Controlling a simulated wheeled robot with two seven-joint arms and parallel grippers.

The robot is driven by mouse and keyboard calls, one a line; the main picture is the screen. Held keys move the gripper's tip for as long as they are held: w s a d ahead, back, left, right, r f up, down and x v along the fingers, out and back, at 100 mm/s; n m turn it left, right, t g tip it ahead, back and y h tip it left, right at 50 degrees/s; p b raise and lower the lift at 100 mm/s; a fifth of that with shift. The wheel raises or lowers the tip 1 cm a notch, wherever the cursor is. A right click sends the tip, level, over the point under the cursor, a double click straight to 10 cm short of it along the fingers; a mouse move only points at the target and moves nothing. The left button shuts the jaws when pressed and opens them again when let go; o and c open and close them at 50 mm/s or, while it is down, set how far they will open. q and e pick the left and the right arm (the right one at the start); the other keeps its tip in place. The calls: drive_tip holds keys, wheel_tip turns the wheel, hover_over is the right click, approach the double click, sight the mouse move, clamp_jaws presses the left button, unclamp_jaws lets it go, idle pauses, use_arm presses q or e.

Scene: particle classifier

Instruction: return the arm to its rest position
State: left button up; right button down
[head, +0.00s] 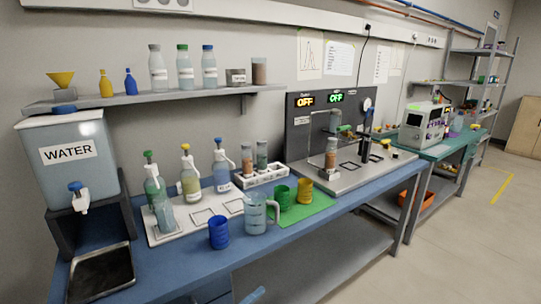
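Neither my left gripper nor my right gripper can be made out in the head view. No arm of mine is clearly visible over the blue bench (180,262). A small light-blue piece (254,296) shows at the bottom edge, and I cannot tell what it is.
On the bench stand a water tank (70,165), dispenser bottles on a white tray (174,236), a blue cup (219,233), a clear jug (255,214), and green (281,198) and orange (304,190) cups on a green mat. The apparatus (345,180) stands right. Floor (450,240) is clear at right.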

use_arm(q)
drive_tip(key=s+a+f+n+g+y, duration=0.2)
drive_tip(key=s+a+f+n+y, duration=0.25)
drive_tip(key=s+f+n, duration=0.5)
drive_tip(key=s+a+f+n+g+y, duration=0.35)
drive_tip(key=s+a+f, duration=0.3)
drive_tip(key=f, duration=0.65)
drive_tip(key=s+a+f+n+g+y, duration=0.1)
drive_tip(key=s+a+f+n+g, duration=0.1)
drive_tip(key=s, duration=1.1)
drive_tip(key=s+a+f+n+g+y, duration=0.1)
drive_tip(key=s+f+n+g, duration=0.3)
drive_tip(key=s, duration=0.9)
wheel_tip(320, 180, down, 2)
drive_tip(key=a+n, duration=0.1)
drive_tip(key=n, duration=0.1)
drive_tip(key=shift+s+a+f+n, duration=0.15)
drive_tip(key=shift+s+f+n, duration=0.15)
drive_tip(key=shift+n, duration=0.1)
